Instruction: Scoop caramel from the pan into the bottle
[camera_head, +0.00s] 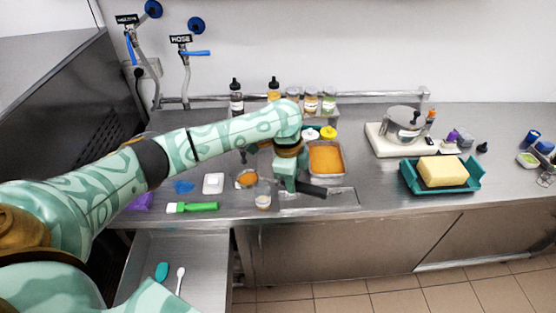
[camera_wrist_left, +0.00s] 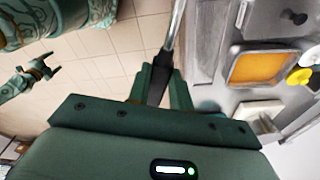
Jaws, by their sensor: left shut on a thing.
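The metal pan (camera_head: 343,160) with orange caramel (camera_head: 325,159) stands on the counter just right of my left gripper (camera_head: 291,183). The pan also shows in the wrist view (camera_wrist_left: 233,72). My left gripper is shut on the black handle (camera_head: 313,189) of a tool with a metal shaft (camera_wrist_left: 177,28); the tool's working end is not clear. A clear, bottle-like container (camera_head: 263,196) stands left of the gripper; I cannot tell if it is the task's bottle. My right gripper (camera_wrist_left: 47,70) is small at the left of the wrist view and looks open and empty.
A round bowl with orange contents (camera_head: 246,179), a white square piece (camera_head: 213,184) and a green-handled brush (camera_head: 195,207) lie to the left. Capped bottles (camera_head: 236,103) stand behind. A teal tray (camera_head: 413,183) holds a yellow block at right. An open drawer (camera_head: 205,250) is below.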

